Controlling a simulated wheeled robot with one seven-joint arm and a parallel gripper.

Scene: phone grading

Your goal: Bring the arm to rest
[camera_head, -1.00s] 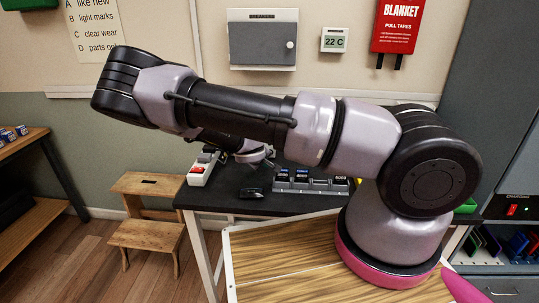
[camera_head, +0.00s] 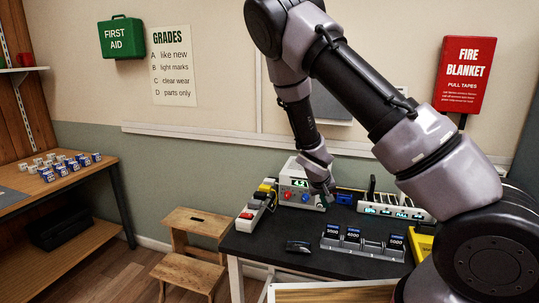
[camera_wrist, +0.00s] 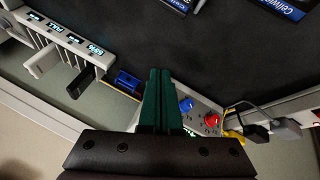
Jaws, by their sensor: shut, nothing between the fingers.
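My arm reaches up and bends down over the black bench (camera_head: 270,262). My gripper (camera_head: 325,203) hangs above the back of the bench, in front of the grey box with a lit display (camera_head: 291,180), in the head view. In the wrist view my gripper's two green fingers (camera_wrist: 159,76) lie together with nothing between them. Beyond the fingers the wrist view shows the dark bench top. Whether the fingertips clear the box is hard to tell in the head view.
A white charging rack (camera_head: 395,210) stands right of the gripper. A grey tray (camera_head: 362,249) with several battery packs lies in front. A small black object (camera_head: 298,247) lies left of it. A wooden step stool (camera_head: 188,270) stands on the floor.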

